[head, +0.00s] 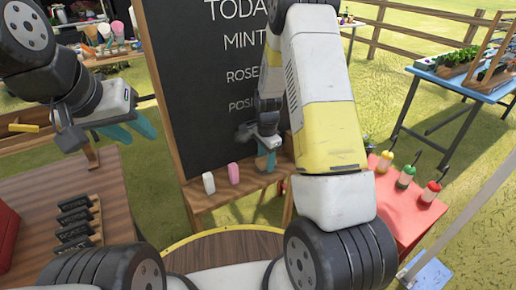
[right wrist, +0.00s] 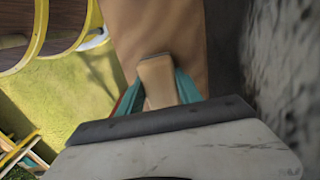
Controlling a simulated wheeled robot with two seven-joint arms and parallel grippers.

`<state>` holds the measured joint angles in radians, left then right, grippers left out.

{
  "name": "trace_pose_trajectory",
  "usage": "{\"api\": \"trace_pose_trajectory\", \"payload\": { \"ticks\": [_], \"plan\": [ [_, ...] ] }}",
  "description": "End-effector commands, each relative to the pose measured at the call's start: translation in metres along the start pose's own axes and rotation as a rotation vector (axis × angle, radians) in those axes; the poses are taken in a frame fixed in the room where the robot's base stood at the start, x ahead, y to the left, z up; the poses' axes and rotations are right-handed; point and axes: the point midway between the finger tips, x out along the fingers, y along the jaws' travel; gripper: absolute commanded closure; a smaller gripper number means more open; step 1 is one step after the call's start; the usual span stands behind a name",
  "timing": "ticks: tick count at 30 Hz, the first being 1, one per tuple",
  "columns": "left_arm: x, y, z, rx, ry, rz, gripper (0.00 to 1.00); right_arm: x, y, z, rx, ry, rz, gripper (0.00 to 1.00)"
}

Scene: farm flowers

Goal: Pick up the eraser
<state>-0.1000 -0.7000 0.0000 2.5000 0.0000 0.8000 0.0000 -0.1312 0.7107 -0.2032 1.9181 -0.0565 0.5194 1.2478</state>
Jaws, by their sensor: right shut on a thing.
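The eraser (right wrist: 157,80) shows in the right wrist view as a tan, wood-coloured block between two teal fingers. My right gripper (right wrist: 158,88) is shut on it, over the wooden ledge (right wrist: 178,35). In the head view, my right gripper (head: 266,160) is at the right part of the chalkboard's ledge (head: 205,200), and the eraser is mostly hidden there. I cannot tell whether the eraser still touches the ledge. My left gripper (head: 132,130) is at the left, with its teal fingers apart and nothing visible between them, away from the board.
A white piece (head: 208,183) and a pink piece (head: 234,173) stand on the ledge left of my right gripper. The chalkboard (head: 205,90) rises behind. A red table (head: 395,215) with several bottles is at right. A wooden table (head: 115,190) with black labels is at left.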

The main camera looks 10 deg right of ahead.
Motion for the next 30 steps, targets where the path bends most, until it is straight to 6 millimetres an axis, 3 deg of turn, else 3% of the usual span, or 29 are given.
{"api": "trace_pose_trajectory", "payload": {
  "ticks": [5,13,20,30],
  "plan": [
    [0.0,0.0,0.0,0.0,0.0,0.0,0.64,-0.02,0.001,0.0,0.001,0.001,-0.004,0.99],
    [0.0,0.0,0.0,0.0,0.0,0.0,0.64,-0.068,0.001,0.0,0.0,0.001,-0.005,0.99],
    [0.0,0.0,0.0,0.0,0.0,0.0,0.64,-0.067,0.053,0.0,0.003,-0.002,0.001,0.99],
    [0.0,0.0,0.0,0.0,0.0,0.0,0.64,-0.066,0.148,0.001,0.004,-0.002,0.0,0.99]
  ]
}}
